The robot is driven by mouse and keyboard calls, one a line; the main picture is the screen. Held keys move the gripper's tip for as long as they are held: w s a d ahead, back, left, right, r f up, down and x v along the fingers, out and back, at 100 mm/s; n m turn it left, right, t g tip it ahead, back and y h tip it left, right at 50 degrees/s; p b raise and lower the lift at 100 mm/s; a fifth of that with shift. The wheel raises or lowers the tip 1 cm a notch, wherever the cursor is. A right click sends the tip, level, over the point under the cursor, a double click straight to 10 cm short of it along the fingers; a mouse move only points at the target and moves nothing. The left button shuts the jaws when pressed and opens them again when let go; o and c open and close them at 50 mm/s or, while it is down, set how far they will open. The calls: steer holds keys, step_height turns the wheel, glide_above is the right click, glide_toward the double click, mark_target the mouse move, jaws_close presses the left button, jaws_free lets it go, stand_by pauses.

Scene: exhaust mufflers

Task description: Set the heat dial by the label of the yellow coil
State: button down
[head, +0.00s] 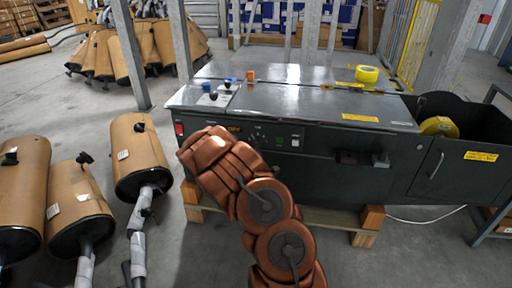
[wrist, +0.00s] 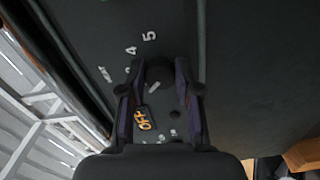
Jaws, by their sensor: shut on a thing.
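In the wrist view the black heat dial (wrist: 157,74) sits between the two fingers of my gripper (wrist: 160,88), which is shut on it. White numbers, 5 and 4 among them, curve around its upper left. A tilted orange OFF mark (wrist: 144,119) lies below it. A pale pointer mark shows on the dial; I cannot tell its exact setting. In the head view my gripper (head: 207,150) is at the left of the machine's front panel, and my arm hides the dial. A yellow coil (head: 439,126) sits in the black holder at the right; I cannot read any label on it.
The dark machine (head: 330,134) stands on wooden supports. A yellow tape roll (head: 367,74), small blue and orange items lie on its top. A yellow sticker (head: 480,156) is on the right unit's front. Wrapped mufflers (head: 138,157) stand on the floor at the left.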

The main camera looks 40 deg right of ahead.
steer(key=c, duration=1.1)
jaws_free()
steer(key=shift+s+d, duration=0.3)
steer(key=shift+o, duration=1.4)
steer(key=shift+w+a, duration=0.2)
steer(key=shift+a, duration=0.05)
steer(key=v, duration=0.7)
steer(key=shift+a, duration=0.25)
steer(key=shift+s, duration=0.1)
